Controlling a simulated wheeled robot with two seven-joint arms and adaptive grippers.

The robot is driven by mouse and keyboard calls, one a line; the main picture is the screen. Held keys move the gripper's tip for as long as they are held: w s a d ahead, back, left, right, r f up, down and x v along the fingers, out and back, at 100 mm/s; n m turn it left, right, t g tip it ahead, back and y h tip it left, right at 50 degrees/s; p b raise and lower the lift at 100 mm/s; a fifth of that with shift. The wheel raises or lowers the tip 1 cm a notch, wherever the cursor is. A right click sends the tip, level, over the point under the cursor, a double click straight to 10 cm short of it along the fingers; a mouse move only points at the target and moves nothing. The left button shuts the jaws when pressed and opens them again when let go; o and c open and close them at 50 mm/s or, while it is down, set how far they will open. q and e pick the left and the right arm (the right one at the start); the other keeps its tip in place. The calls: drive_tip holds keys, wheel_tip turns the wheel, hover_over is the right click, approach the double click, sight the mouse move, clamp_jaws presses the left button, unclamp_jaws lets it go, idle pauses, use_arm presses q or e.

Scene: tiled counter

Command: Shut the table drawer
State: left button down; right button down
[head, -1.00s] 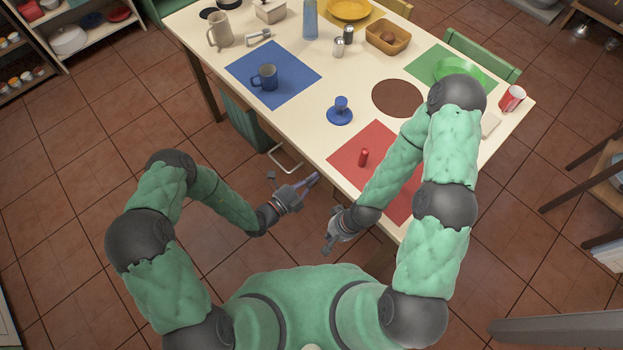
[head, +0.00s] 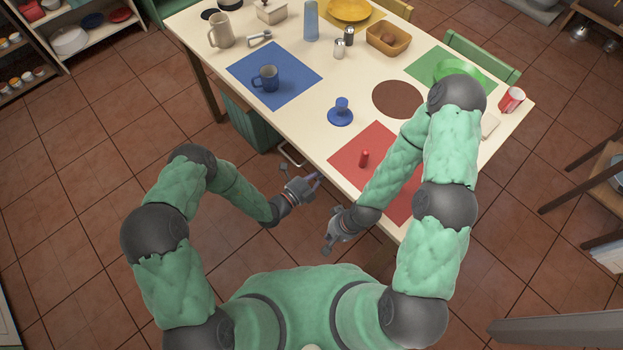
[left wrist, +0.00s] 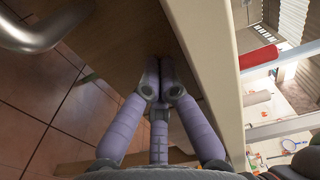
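The table drawer shows mainly by its metal handle (head: 292,156), close under the near edge of the table (head: 300,110). In the left wrist view the brown drawer front (left wrist: 125,45) fills the middle, with the curved handle (left wrist: 40,28) at upper left. My left gripper (head: 316,180) is beside the table edge, right of the handle. Its fingers (left wrist: 160,75) are together, empty, and point at the drawer front; I cannot tell if they touch it. My right gripper (head: 330,246) hangs low before the table, away from the drawer; its finger opening is unclear.
A red mat (head: 375,170) with a small red object (head: 364,158) lies near the table edge. Floor before the table is clear.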

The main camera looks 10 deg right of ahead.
use_arm(q)
drive_tip(key=shift+w+r, duration=0.15)
drive_tip(key=shift+a, duration=0.2)
drive_tip(key=p+v, duration=0.3)
drive_tip(key=v, duration=1)
drive_tip(key=shift+s+a, duration=0.2)
drive_tip(key=shift+s, duration=0.25)
